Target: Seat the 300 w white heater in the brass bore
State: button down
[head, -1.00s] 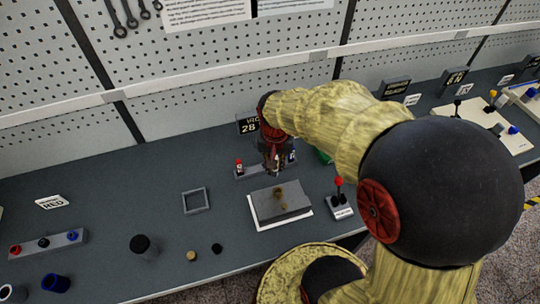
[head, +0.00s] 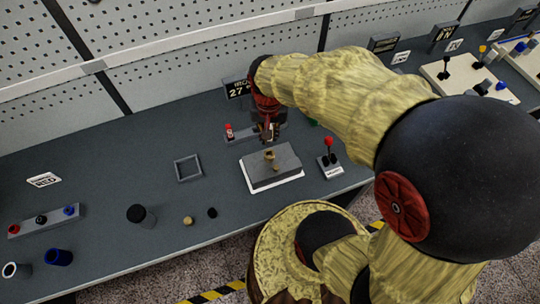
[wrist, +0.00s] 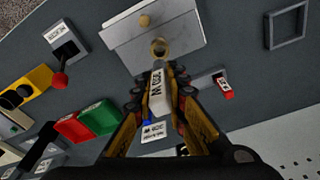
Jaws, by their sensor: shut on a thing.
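The white heater (wrist: 157,92), lettered with a W marking, is held between the fingers of my gripper (wrist: 160,88) in the wrist view. Its far end points toward the brass bore (wrist: 159,47) and looks close to it; I cannot tell whether they touch. The bore is a round brass collar on a grey block (wrist: 185,30). In the head view my gripper (head: 267,134) is just above and behind the block (head: 287,166). The bore (head: 270,155) shows there, but the heater is mostly hidden by the fingers.
A smaller brass piece (wrist: 145,20) is on the block. A rack holds a red heater (head: 229,131) behind it. A red-knobbed lever box (head: 330,160) stands to the right. A square frame (head: 188,168) and a dark cylinder (head: 140,215) are to the left.

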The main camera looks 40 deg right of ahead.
aim_at(269, 143)
jog(key=shift+f, duration=0.2)
jog(key=shift+f+b, duration=1.7)
jog(key=shift+f, duration=0.65)
jog(key=shift+f+b, duration=0.95)
jog(key=shift+f, duration=0.85)
dwell(2.8)
jog(key=c, duration=1.7)
grip_release()
